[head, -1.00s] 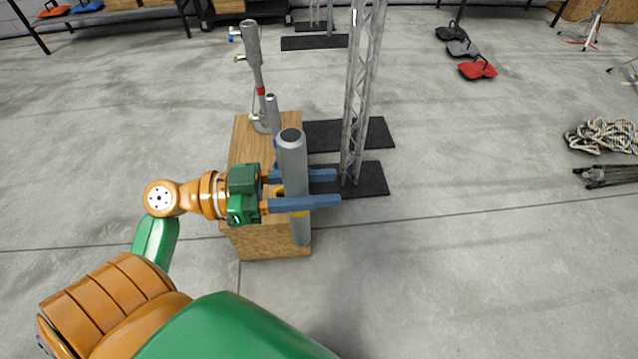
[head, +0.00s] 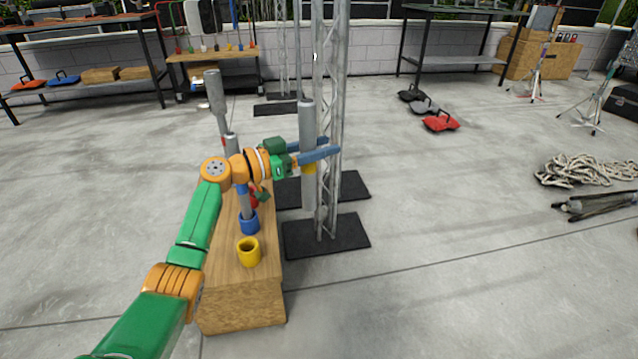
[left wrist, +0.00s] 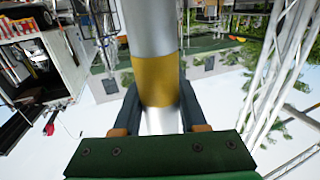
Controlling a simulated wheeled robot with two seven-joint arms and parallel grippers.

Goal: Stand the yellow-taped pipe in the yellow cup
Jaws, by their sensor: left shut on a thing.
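The yellow-taped pipe (head: 307,122) is a grey tube with a yellow band (head: 309,168). My left gripper (head: 322,149) is shut on it and holds it upright, in the air. In the head view it shows right of the wooden box, clear of the cup. In the left wrist view the pipe (left wrist: 147,30) and its yellow band (left wrist: 157,80) stand between the fingers. The yellow cup (head: 249,256) stands on the near end of the wooden box (head: 243,308), and no pipe stands in it. My right gripper is out of view.
A blue cup (head: 250,226) behind the yellow one holds a grey pipe. A red piece (head: 254,201) is partly hidden by my arm. A taller grey post (head: 216,98) stands farther back. A lattice truss (head: 330,120) on black base plates (head: 330,238) is close right of the box.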

